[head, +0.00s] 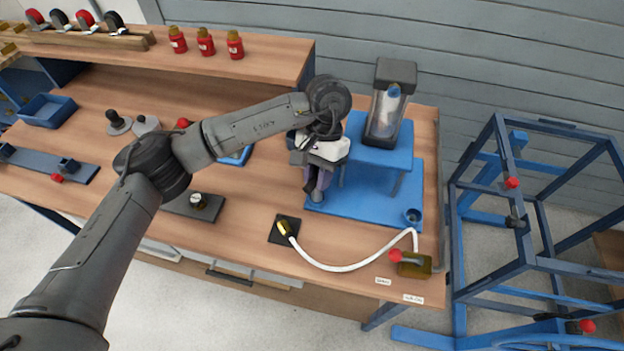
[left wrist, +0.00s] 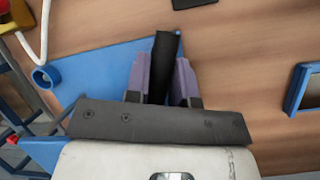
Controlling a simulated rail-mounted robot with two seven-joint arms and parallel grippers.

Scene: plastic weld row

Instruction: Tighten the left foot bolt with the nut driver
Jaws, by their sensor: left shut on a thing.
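My left gripper (head: 316,188) is over the left part of the blue stand's base plate (head: 375,212), pointing down. In the left wrist view, its purple fingers (left wrist: 163,85) are shut on a dark bar-shaped tool, which I take for the nut driver (left wrist: 164,58). The tool's working end cannot be made out. The blue stand (head: 385,155) has a raised platform on legs and carries a clear cylinder in a dark frame (head: 389,105). The left foot bolt cannot be made out; the gripper covers that side of the stand. My right gripper is not in view.
A white hose (head: 345,268) runs from a brass end on a black pad (head: 284,230) to a block with a red knob (head: 412,263). A blue metal frame (head: 530,210) stands right of the bench. Bare wood lies between pad and gauge.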

